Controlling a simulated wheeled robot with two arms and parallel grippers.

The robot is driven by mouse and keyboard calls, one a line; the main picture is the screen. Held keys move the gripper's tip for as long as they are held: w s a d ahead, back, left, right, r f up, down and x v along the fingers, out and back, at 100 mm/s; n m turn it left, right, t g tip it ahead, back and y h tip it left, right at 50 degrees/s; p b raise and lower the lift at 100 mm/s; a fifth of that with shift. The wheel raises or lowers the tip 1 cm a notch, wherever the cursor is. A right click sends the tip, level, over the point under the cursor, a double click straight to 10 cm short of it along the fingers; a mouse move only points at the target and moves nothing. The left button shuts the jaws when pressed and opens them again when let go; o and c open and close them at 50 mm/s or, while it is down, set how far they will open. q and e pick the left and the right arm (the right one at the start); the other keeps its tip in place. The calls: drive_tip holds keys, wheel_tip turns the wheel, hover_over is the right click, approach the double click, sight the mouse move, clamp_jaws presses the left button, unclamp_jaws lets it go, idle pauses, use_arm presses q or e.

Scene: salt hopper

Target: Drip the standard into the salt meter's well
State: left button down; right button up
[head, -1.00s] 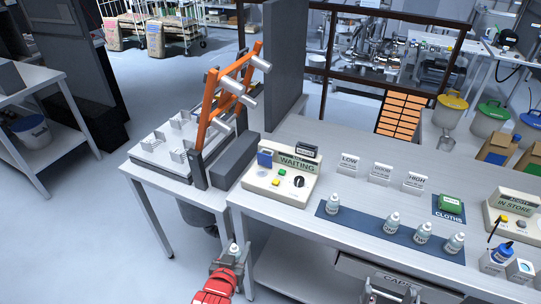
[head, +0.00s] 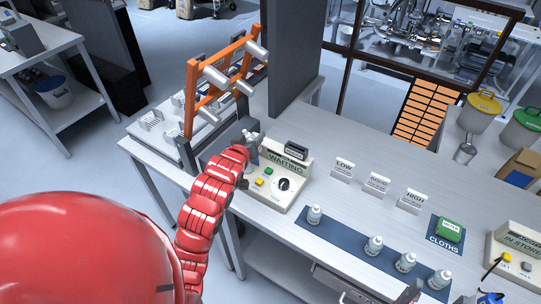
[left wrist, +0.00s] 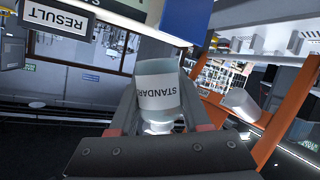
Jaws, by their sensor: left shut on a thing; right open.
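My left gripper (head: 248,148) is shut on a small white bottle (head: 254,139), held over the far left corner of the salt meter. In the left wrist view the bottle (left wrist: 158,88) sits between the fingers, its STANDARD label upside down in the picture. The salt meter (head: 268,197) is a beige box with a WAITING display, yellow and green buttons and a black knob. My gripper hides its left end and I cannot make out the well. A RESULT sign (left wrist: 58,20) and a blue part (left wrist: 200,20) show beyond the bottle. My right gripper (head: 411,291) is open, partly seen at the lower edge.
Several bottles stand on a blue mat (head: 340,247) along the bench front. LOW (head: 343,168), GOOD (head: 376,184) and HIGH (head: 412,200) cards stand behind. An orange frame (head: 191,100) and a tall grey panel (head: 293,60) rise close beyond my left gripper.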

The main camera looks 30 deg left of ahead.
use_arm(q)
drive_tip(key=shift+w+a+r, duration=0.1)
drive_tip(key=shift+w+r, duration=0.05)
drive_tip(key=shift+w, duration=0.1)
drive_tip(key=shift+s+a+r, duration=0.1)
drive_tip(key=shift+s, duration=0.15)
drive_tip(key=shift+w+d+n+h, duration=0.2)
drive_tip(key=shift+d+n+h, duration=0.15)
drive_tip(key=shift+n, duration=0.35)
drive_tip(key=shift+w+d+f+n+t+h, duration=0.1)
drive_tip(key=shift+d+f+n+t+h, duration=0.15)
drive_tip(key=shift+n, duration=0.2)
drive_tip(key=shift+d+f+n+t+h, duration=0.1)
drive_tip(key=shift+n+t+h, duration=0.1)
drive_tip(key=shift+n+t, duration=0.2)
drive_tip(key=shift+w+d+r+n+t+h+b, duration=0.1)
drive_tip(key=shift+d+r+n+t+h+b, duration=0.2)
drive_tip(key=shift+n+t+b, duration=1.2)
drive_tip(key=shift+w+d+r+n+t+h+b, duration=0.25)
drive_tip(key=shift+n+b, duration=0.4)
drive_tip(key=shift+n, duration=1.95)
drive_tip(key=shift+d+r+n+t+h+b, duration=0.3)
drive_tip(key=shift+n+t+b, duration=0.6)
drive_tip(key=shift+n, duration=1.15)
